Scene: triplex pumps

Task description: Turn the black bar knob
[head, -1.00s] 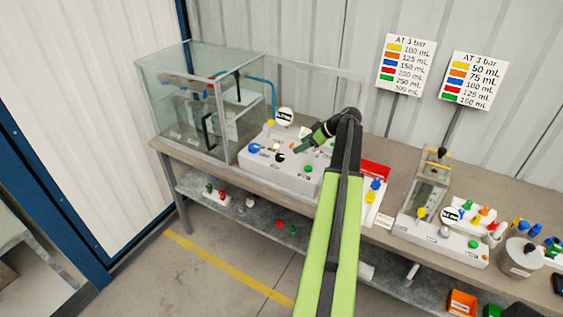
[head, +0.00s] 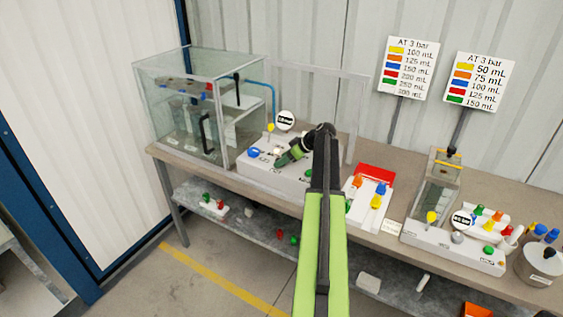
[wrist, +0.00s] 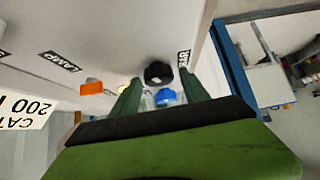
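The black bar knob (wrist: 158,73) sits on the pale panel in the wrist view, between and just beyond my fingertips. My gripper (wrist: 159,79) is open, with one green finger on each side of the knob's line; contact cannot be told. In the head view my gripper (head: 281,160) reaches low over the white control box (head: 290,177). The black knob cannot be made out there, apparently hidden by the gripper.
A blue knob (wrist: 166,98), a yellow part (wrist: 124,87) and an orange knob (wrist: 92,88) are close by. A glass tank (head: 190,105) stands left of the box. A round gauge (head: 286,120) rises behind it. A second panel (head: 368,203) lies right.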

